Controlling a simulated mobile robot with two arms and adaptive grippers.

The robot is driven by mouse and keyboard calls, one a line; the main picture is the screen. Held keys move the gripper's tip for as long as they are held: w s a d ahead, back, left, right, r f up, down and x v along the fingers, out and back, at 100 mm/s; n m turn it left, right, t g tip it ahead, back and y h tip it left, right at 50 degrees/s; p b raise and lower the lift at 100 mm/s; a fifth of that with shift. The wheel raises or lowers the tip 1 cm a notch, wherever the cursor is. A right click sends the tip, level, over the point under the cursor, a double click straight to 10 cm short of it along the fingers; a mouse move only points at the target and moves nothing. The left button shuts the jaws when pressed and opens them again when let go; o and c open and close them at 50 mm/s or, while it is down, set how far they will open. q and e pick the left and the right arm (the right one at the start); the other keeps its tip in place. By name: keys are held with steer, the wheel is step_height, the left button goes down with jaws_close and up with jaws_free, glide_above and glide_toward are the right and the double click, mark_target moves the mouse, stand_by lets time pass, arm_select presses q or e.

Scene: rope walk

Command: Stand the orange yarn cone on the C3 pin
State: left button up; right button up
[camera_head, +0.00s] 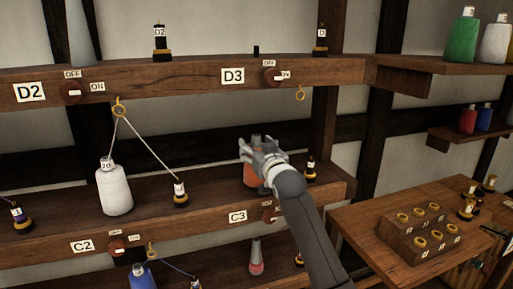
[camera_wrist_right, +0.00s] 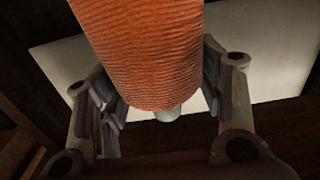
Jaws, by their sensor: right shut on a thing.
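The orange yarn cone (camera_head: 249,175) is in my right gripper (camera_head: 262,160), above the C3 label (camera_head: 238,216) on the middle shelf. The gripper and arm cover much of it in the head view. In the right wrist view, the cone (camera_wrist_right: 145,45) fills the space between the two fingers of my right gripper (camera_wrist_right: 160,100), which is shut on it. A pale stub shows at its lower end there. I cannot make out the C3 pin, nor whether the cone touches the shelf. My left gripper is not in view.
A white cone (camera_head: 115,190) stands left on the middle shelf (camera_head: 60,222), its yarn running through a ring (camera_head: 119,107) to a black bobbin (camera_head: 180,194). Another black bobbin (camera_head: 310,170) is just right of my gripper. A side table (camera_head: 370,215) is at the right.

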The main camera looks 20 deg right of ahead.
steer(key=shift+f, duration=0.45)
steer(key=o, duration=1.2)
steer(key=shift+c, duration=0.2)
steer(key=shift+f, duration=0.1)
steer(key=shift+s, duration=0.1)
steer(key=s+p, duration=0.4)
steer(key=s, duration=0.7)
steer(key=shift+d, duration=0.15)
steer(key=shift+w, duration=0.1)
